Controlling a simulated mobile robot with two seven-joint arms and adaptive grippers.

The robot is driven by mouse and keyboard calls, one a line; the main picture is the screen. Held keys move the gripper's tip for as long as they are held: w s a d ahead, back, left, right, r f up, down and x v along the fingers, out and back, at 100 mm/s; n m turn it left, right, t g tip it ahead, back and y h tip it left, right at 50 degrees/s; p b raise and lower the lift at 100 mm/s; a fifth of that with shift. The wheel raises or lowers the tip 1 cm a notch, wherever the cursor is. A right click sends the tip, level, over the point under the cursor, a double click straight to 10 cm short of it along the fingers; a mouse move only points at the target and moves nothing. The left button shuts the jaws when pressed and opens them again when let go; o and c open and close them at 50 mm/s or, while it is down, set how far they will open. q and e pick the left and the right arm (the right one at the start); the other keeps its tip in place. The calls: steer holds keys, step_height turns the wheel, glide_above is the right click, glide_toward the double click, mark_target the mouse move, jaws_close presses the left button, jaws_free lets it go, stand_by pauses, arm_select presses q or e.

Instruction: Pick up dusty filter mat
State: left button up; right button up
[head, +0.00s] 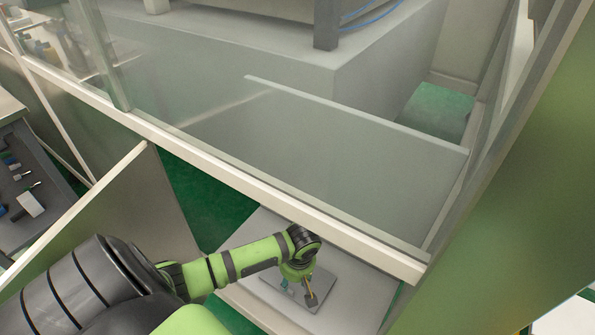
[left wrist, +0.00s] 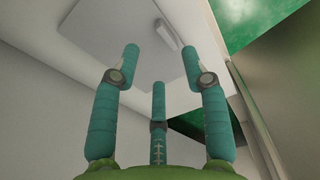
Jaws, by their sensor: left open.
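A flat grey square piece (head: 326,288), which looks like the filter mat, lies on a pale grey surface (head: 262,230) below the glazed frame. My left gripper (head: 299,287) is over it, pointing down, and hides part of it. In the left wrist view, the three teal fingers (left wrist: 160,62) are spread open with nothing between them. The grey square (left wrist: 118,28) is beyond the fingertips, with a pale bar-shaped part (left wrist: 168,34) near its edge. I cannot tell whether any finger touches it. My right gripper is not in view.
A clear pane with a pale rail (head: 225,175) crosses just behind my left arm. A low grey partition (head: 360,160) stands beyond it. A panel (head: 105,215) stands at left, with a tool bench (head: 30,185) past it. Green floor (head: 205,195) shows between.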

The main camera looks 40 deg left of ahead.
arm_select(q)
steer(key=shift+w+a+f+n, duration=0.15)
steer(key=shift+a+n, duration=0.25)
steer(key=shift+w+a+f+n, duration=0.15)
steer(key=shift+a+n, duration=0.25)
steer(key=f, duration=0.2)
steer(key=f+b, duration=0.1)
steer(key=f, duration=0.1)
steer(key=s+f+b, duration=0.1)
steer(key=f, duration=0.1)
steer(key=shift+a+f, duration=0.1)
steer(key=shift+a, duration=0.05)
steer(key=shift+f, duration=0.2)
steer(key=shift+w, duration=0.1)
jaws_close()
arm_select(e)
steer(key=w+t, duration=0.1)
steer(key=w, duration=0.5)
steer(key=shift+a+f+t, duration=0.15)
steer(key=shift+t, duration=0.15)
